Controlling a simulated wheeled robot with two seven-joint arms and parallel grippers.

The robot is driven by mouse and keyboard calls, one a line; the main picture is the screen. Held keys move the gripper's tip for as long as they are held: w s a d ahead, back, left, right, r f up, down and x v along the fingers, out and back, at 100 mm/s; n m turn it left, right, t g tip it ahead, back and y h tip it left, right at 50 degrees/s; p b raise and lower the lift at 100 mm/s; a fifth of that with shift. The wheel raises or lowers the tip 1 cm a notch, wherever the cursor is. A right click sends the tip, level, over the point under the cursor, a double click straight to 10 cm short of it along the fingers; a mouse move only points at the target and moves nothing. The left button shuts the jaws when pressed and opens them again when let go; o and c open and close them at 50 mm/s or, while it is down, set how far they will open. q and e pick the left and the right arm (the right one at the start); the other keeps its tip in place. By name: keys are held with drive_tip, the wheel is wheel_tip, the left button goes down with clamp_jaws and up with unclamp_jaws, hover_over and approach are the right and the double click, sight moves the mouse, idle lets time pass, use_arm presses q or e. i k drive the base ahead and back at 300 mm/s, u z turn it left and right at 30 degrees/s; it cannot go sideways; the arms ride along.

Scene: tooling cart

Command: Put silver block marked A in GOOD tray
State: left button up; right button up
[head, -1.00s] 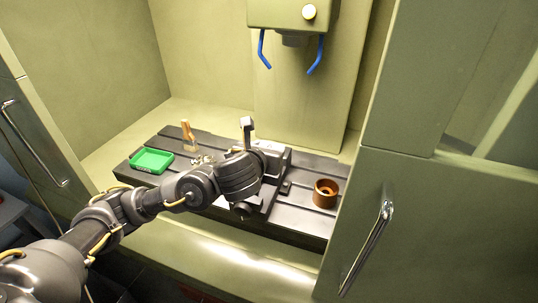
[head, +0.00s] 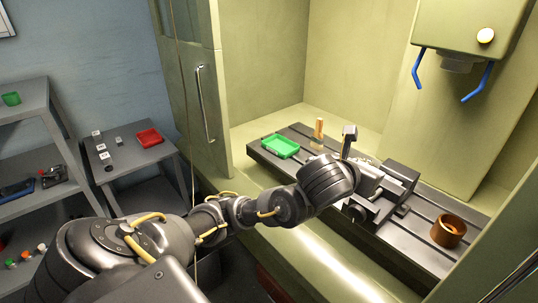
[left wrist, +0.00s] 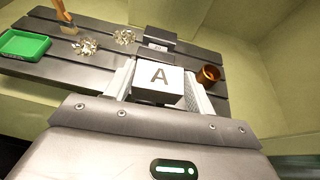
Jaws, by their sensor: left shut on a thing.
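My left gripper (left wrist: 159,72) is shut on a silver block marked A (left wrist: 160,84), with one pale finger on each side of it. Its letter faces the left wrist camera. In the head view the gripper is at the vise (head: 398,180), and the block cannot be made out clearly there. I cannot tell whether it still touches the vise. A green tray (head: 281,147) lies at the left end of the machine table and also shows in the left wrist view (left wrist: 22,45). A red tray (head: 149,137) lies on a grey stand at left. No tray label is readable. My right gripper is out of view.
A wooden-handled brush (head: 319,129) stands near the green tray, with metal shavings (left wrist: 86,46) beside it. A copper-coloured ring (head: 448,231) sits right of the vise. The machine head (head: 470,40) hangs above. Small marked blocks (head: 105,155) lie on the stand. The enclosure edge (head: 216,100) separates it.

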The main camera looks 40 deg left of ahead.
sight(281, 148)
drive_tip(key=k, duration=0.2)
drive_tip(key=u, duration=1.7)
drive_tip(key=i, duration=1.05)
drive_tip(key=z, duration=1.9)
